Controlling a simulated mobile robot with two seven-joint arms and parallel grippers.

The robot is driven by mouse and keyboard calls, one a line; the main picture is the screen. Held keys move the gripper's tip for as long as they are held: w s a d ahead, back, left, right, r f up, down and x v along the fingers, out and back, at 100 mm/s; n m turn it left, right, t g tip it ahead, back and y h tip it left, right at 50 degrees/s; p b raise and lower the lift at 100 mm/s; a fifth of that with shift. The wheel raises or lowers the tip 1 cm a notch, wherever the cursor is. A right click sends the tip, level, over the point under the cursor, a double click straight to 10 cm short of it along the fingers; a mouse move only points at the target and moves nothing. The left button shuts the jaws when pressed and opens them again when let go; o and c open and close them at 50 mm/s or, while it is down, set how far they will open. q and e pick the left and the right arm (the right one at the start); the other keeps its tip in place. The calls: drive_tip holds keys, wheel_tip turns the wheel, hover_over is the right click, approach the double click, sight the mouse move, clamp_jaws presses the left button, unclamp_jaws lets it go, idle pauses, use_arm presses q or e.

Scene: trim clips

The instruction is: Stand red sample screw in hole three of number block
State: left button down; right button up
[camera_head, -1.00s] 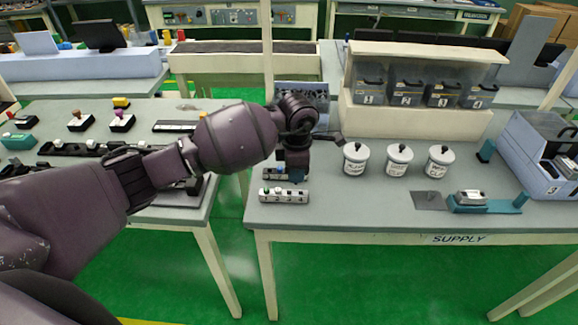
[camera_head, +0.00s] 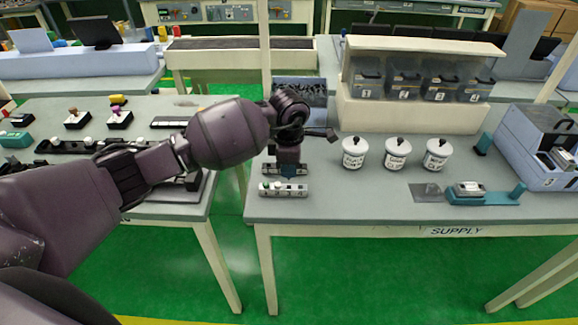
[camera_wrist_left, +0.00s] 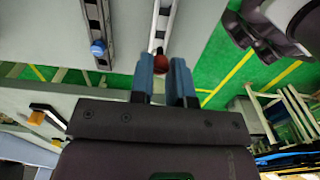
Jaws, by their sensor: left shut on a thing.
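My left gripper (camera_head: 289,173) hangs over the two small blocks at the left end of the supply table. In the left wrist view its blue fingers (camera_wrist_left: 167,68) are shut on the red sample screw (camera_wrist_left: 160,62), of which only the tip shows between them. The number block (camera_head: 283,189) lies near the table's front edge; it also shows in the left wrist view (camera_wrist_left: 160,20), beyond the fingertips. I cannot tell whether the screw touches it. Behind it lies a second block (camera_wrist_left: 97,15) bearing a blue screw (camera_wrist_left: 97,47). My right gripper is not in view.
Three white lidded jars (camera_head: 397,153) stand to the right of the blocks. A shelf with numbered bins (camera_head: 412,118) is behind them. A teal fixture (camera_head: 485,196) sits at the right. The table between blocks and jars is clear.

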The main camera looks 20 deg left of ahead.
use_arm(q)
drive_tip(key=shift+f, duration=0.3)
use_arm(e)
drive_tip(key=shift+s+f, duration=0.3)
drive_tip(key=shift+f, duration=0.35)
use_arm(q)
drive_tip(key=shift+f+b, duration=0.25)
drive_tip(key=shift+b, duration=0.1)
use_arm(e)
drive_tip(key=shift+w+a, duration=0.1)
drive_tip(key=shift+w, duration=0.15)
use_arm(q)
drive_tip(key=shift+f, duration=0.15)
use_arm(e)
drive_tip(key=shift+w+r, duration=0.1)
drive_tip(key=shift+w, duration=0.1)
use_arm(q)
drive_tip(key=shift+f, duration=0.1)
drive_tip(key=shift+f+b, duration=0.15)
drive_tip(key=shift+b, duration=0.15)
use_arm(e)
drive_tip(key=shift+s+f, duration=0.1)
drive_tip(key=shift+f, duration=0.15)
use_arm(q)
drive_tip(key=shift+f, duration=0.35)
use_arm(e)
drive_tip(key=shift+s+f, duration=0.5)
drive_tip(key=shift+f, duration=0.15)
